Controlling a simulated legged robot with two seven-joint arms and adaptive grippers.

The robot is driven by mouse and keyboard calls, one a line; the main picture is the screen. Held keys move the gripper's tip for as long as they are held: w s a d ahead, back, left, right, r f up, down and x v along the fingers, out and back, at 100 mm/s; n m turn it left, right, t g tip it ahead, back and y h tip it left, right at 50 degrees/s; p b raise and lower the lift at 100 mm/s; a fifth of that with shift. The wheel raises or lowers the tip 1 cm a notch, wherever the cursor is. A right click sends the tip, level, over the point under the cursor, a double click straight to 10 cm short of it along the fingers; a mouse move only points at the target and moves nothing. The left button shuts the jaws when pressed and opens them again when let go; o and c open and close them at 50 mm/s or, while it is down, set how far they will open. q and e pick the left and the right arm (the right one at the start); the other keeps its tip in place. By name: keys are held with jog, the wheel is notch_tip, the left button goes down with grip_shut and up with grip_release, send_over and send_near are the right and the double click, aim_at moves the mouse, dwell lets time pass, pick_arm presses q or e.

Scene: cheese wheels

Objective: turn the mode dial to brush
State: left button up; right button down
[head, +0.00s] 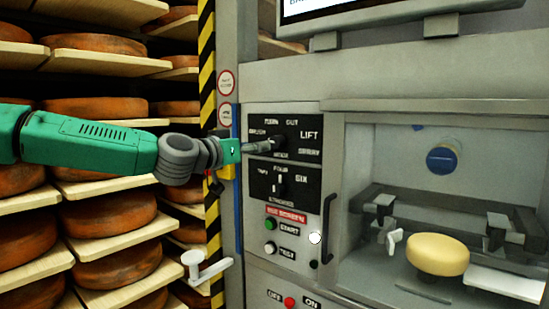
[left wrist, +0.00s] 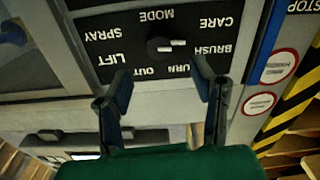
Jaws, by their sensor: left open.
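The mode dial (head: 280,141) is a dark knob on a black label plate (head: 311,152) on the grey machine front. In the left wrist view the mode dial (left wrist: 160,47) appears upside down among the words LIFT, SPRAY, MODE, CARE, BRUSH, TURN and OUT. Pale marks on it lie toward the BRUSH (left wrist: 213,50) and CARE side; its exact pointing is hard to tell. My left gripper (head: 262,146) is at the dial's left in the head view. In the left wrist view its fingers (left wrist: 164,88) are spread and empty, with the dial beyond the gap. My right gripper is out of view.
A second dial (head: 279,184) sits just below, over green and white buttons (head: 270,224). A curved black handle (head: 325,228) borders the chamber holding a pale cheese wheel (head: 438,255). A striped post (head: 207,60) and shelves of cheese wheels (head: 95,108) stand at left.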

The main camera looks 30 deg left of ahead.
aim_at(274, 143)
pick_arm(q)
jog(key=w, duration=0.6)
jog(key=w+p, duration=0.1)
jog(key=w, duration=0.1)
jog(key=shift+w+d, duration=0.35)
jog(key=shift+w, duration=0.05)
